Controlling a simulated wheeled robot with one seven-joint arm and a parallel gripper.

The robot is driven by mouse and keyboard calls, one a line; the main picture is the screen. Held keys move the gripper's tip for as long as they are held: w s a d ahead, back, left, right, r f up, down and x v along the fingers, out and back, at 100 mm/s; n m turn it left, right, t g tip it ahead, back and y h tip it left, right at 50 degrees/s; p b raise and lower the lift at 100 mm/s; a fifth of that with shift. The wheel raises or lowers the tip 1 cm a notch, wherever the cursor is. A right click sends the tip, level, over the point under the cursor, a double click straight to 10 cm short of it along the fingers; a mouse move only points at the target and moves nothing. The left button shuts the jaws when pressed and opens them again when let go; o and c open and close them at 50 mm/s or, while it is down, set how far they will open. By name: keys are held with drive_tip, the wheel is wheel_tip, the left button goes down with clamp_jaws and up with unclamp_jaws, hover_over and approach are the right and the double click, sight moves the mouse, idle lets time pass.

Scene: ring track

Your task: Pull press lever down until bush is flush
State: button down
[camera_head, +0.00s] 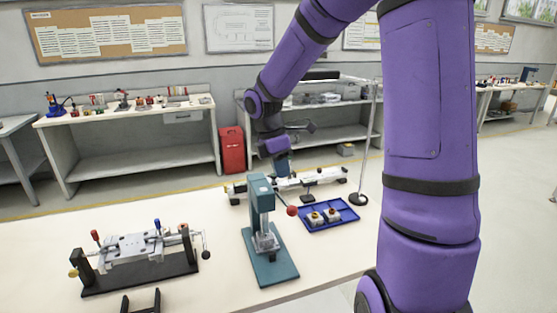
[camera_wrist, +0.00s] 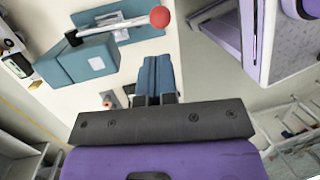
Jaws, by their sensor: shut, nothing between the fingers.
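The teal arbor press (camera_head: 262,195) stands upright on its base plate on the bench, in the middle of the head view. Its lever (camera_head: 282,203) sticks out to the right and ends in a red ball (camera_head: 292,210). A grey metal part (camera_head: 265,240) sits low at the press front; the bush cannot be told apart there. In the wrist view the closed blue fingers (camera_wrist: 157,75) are empty and apart from the red ball (camera_wrist: 160,17), press head (camera_wrist: 88,58) and lever rod (camera_wrist: 120,27).
A blue tray (camera_head: 343,224) with small parts lies right of the press. A clamping fixture (camera_head: 138,248) stands at left. A long white rail device (camera_head: 325,178) lies behind the press, near a thin stand (camera_head: 364,198). Bare bench lies between fixture and press.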

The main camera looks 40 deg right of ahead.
sight(290, 207)
drive_tip(key=x, duration=0.8)
drive_tip(key=shift+s+f, duration=0.1)
drive_tip(key=shift+f, duration=0.25)
drive_tip(key=shift+f, duration=0.15)
drive_tip(key=shift+s+a+f, duration=0.1)
drive_tip(key=shift+s+f, duration=0.1)
drive_tip(key=shift+f, duration=0.35)
drive_tip(key=shift+s+a+f, duration=0.1)
drive_tip(key=shift+s+f, duration=0.15)
drive_tip(key=shift+f, duration=0.3)
drive_tip(key=shift+r, duration=0.1)
